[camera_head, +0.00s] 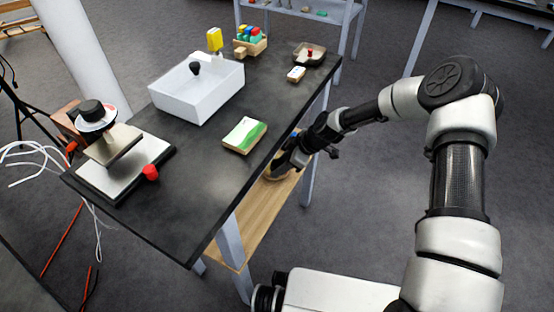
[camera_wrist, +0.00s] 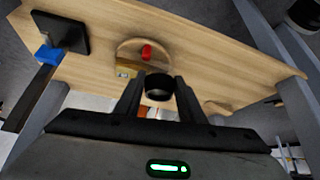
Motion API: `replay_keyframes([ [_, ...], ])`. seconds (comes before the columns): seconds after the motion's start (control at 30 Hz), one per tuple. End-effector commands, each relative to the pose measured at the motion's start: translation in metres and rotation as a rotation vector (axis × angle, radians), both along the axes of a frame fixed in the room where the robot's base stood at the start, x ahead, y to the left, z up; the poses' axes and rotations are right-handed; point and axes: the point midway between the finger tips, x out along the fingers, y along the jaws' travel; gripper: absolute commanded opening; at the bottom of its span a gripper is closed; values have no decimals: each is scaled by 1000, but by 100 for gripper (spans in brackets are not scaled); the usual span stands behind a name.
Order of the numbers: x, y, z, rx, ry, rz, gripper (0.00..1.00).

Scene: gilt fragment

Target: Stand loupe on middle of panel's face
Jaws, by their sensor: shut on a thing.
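My gripper (camera_wrist: 158,92) is shut on a small dark round-ended thing, which looks like the loupe (camera_wrist: 159,82), between its two fingertips in the wrist view. In the head view my gripper (camera_head: 282,168) is beside the table's right edge, over the wooden lower shelf, and the held thing cannot be made out there. The panel (camera_head: 244,135) is a small block with a green and white painted face, lying face up on the black table (camera_head: 200,185) near its right edge. My gripper is off the table, to the right of and nearer than the panel.
A white open box (camera_head: 198,90) stands behind the panel. A stand on a pale base (camera_head: 112,170) and a red knob (camera_head: 151,172) are at left. A wooden block rack (camera_head: 250,46) and small tray (camera_head: 309,54) are at the back. The wooden shelf (camera_wrist: 220,50) holds a round board with a red piece (camera_wrist: 147,52).

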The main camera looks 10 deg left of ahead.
Motion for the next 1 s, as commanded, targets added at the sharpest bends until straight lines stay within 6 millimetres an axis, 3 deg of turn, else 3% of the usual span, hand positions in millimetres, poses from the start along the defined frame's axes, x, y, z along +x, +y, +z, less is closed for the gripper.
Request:
replay_keyframes([
  [0.3, 39, 21, -1, 1, -1, 0, 14],
  [0.73, 37, 20, -9, 0, 1, 1, 14],
  [0.77, 37, 20, -9, 0, 1, 1, 39],
  [0.8, 37, 20, -9, 0, 0, 0, 46],
  [0.87, 37, 20, -9, 0, 0, 0, 55],
  [1.0, 37, 20, -9, 0, 0, 0, 55],
])
